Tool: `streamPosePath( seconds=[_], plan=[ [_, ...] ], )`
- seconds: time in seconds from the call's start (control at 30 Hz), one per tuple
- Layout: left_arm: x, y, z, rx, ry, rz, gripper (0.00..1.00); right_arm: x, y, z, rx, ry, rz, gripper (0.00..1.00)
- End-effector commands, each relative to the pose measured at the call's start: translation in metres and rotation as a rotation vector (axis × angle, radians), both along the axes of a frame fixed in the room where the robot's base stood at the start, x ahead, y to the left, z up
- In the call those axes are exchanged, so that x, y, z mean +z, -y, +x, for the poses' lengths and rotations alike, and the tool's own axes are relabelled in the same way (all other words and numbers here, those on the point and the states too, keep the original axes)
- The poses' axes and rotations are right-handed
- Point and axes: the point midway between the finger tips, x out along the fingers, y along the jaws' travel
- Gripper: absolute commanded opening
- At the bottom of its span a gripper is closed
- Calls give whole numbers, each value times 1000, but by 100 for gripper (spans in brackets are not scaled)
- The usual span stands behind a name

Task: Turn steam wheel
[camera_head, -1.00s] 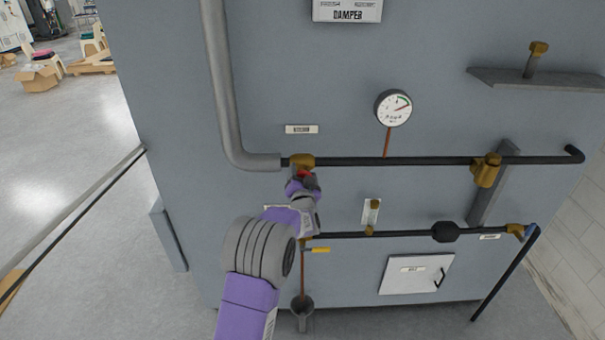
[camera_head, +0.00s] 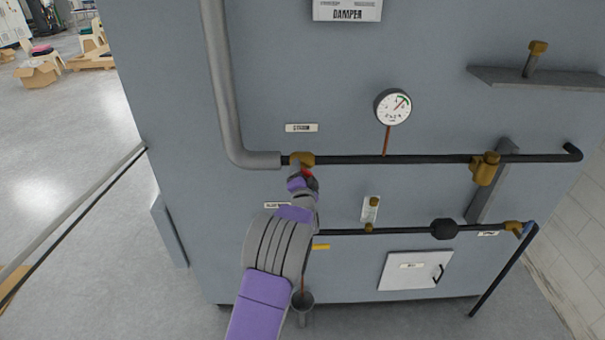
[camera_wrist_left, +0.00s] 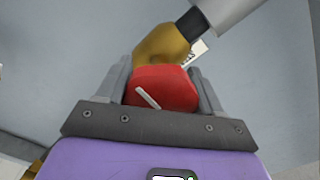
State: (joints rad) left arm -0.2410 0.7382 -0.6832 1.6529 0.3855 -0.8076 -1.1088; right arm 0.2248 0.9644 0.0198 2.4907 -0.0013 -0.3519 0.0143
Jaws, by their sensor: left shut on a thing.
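The red steam wheel (camera_wrist_left: 162,88) sits below a brass valve body (camera_wrist_left: 160,46) and carries a pale mark on its face. In the head view only a bit of the red wheel (camera_head: 309,173) shows, under the brass valve (camera_head: 302,159) on the upper black pipe. My left gripper (camera_wrist_left: 163,90) is shut on the wheel, one finger on each side of it. My left gripper (camera_head: 303,176) and forearm hide most of the wheel in the head view. The steam label (camera_head: 301,128) is on the panel above. My right gripper is not in view.
A round gauge (camera_head: 393,106) stands above the upper pipe. A second brass valve (camera_head: 485,168) is to the right. A lower pipe (camera_head: 385,232), a yellow lever (camera_head: 321,247) and a small white door (camera_head: 415,270) lie below. Open floor (camera_head: 90,210) is at left.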

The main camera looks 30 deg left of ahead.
Motion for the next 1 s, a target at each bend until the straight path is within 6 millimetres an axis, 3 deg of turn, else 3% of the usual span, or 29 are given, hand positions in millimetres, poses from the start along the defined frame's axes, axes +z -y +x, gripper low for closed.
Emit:
streamPosePath(
  seconds=[0.2,0.23,0.37,0.77,1.0],
  plan=[
    [0,0,0,1,1,0,36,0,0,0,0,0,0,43],
    [0,0,0,1,1,0,71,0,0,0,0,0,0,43],
    [0,0,0,1,2,-1,91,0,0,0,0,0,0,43],
    [0,4,-5,0,3,-2,91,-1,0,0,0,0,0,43],
    [0,20,-32,-1,3,-4,91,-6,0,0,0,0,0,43]
  ],
)
